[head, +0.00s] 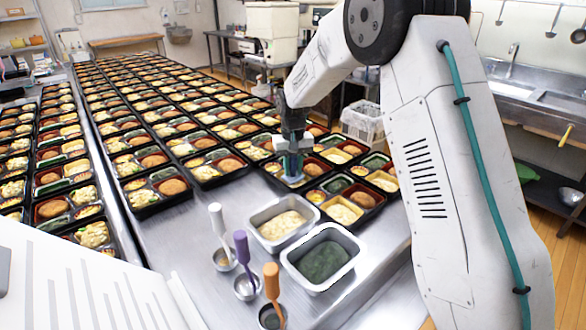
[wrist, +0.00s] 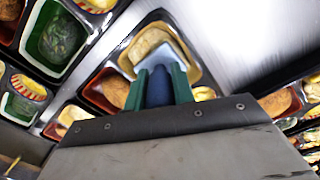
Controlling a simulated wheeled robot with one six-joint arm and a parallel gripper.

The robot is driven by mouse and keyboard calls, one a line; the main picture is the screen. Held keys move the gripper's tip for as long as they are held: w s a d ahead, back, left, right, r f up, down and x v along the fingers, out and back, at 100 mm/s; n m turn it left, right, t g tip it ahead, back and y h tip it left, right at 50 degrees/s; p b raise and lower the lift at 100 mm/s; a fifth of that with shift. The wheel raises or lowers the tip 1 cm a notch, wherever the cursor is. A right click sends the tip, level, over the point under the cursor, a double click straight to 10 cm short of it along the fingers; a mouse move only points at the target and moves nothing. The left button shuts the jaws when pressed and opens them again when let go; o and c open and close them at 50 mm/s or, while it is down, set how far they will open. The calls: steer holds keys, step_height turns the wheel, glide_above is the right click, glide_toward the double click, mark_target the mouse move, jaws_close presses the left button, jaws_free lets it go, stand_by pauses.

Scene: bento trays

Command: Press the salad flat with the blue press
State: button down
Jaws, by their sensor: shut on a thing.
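My gripper (head: 293,146) is shut on the blue press (head: 292,170), which hangs plate down at the near end of the tray rows. In the wrist view, the green fingers of my gripper (wrist: 160,88) hold the dark blue handle. The press's pale blue plate (wrist: 168,55) is over the compartment with the pale yellow salad (wrist: 146,42) and covers part of it. I cannot tell whether the plate touches the salad. In the head view, the press hides most of that compartment.
Rows of filled black bento trays (head: 150,190) cover the table. A metal tub of pale salad (head: 283,225) and one of dark greens (head: 325,260) stand in front. White, purple and orange-handled scoops (head: 241,250) stand in cups.

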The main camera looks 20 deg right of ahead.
steer(key=shift+r, duration=3.8)
